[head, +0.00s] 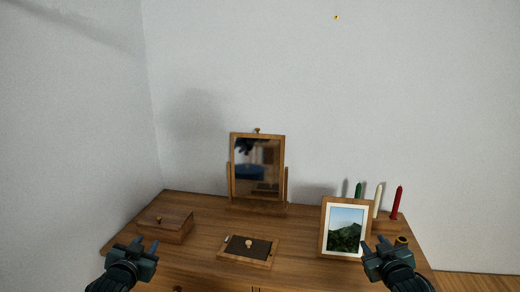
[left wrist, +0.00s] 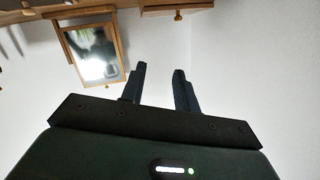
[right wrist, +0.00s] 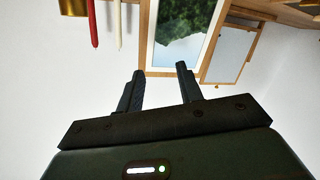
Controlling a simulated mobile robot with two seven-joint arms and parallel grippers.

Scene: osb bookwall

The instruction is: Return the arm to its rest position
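My left gripper (head: 144,246) is at the lower left of the head view, in front of the dresser's left part. Its two fingers (left wrist: 160,85) stand apart with nothing between them in the left wrist view. My right gripper (head: 374,245) is at the lower right, in front of the picture frame's lower right corner. Its fingers (right wrist: 160,88) are also apart and empty in the right wrist view. From the head view I cannot tell whether the right gripper touches the picture frame.
The wooden dresser (head: 203,225) carries a small box (head: 165,224), a tray with a dark inset (head: 248,249), a tilting mirror (head: 257,165), a framed landscape picture (head: 345,228) and green, white and red candles (head: 397,203). A corner wall is behind. Bare wood shows between them.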

